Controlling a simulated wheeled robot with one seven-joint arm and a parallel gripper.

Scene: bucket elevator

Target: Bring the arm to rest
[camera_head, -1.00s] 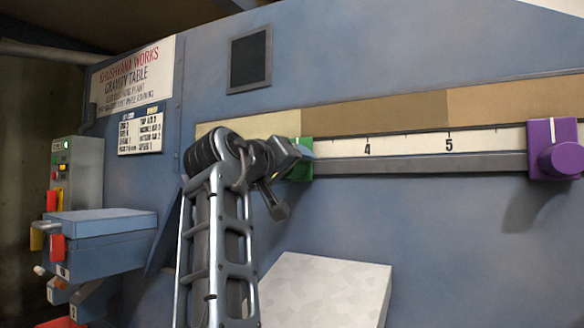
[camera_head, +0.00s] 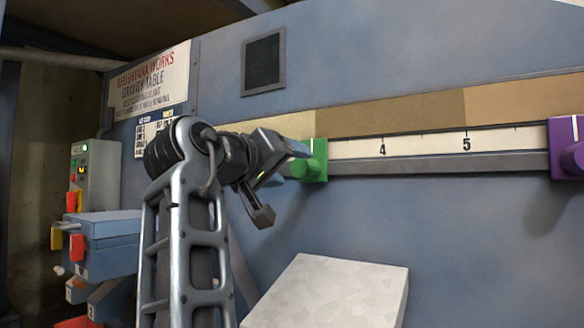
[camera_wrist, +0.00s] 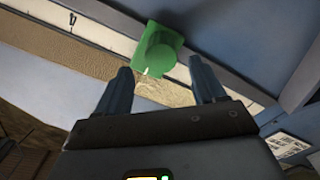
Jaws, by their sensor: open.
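My gripper (camera_head: 290,162) is at the end of my raised arm, in front of the blue machine panel. In the wrist view my gripper (camera_wrist: 163,80) shows two blue-grey fingers spread apart with nothing between them. A green slider block with a round knob (camera_head: 315,162) sits on the scale rail, just right of my fingers. In the wrist view the green slider (camera_wrist: 159,52) lies beyond the fingertips, roughly centred between them. No contact shows there, though the gap's depth is hard to judge.
A purple slider (camera_head: 567,150) sits farther right on the scale strip (camera_head: 430,145). A pale speckled block (camera_head: 330,293) stands below the rail. At left are a control box (camera_head: 96,172) with a green light and a blue box (camera_head: 105,236) with red and yellow parts.

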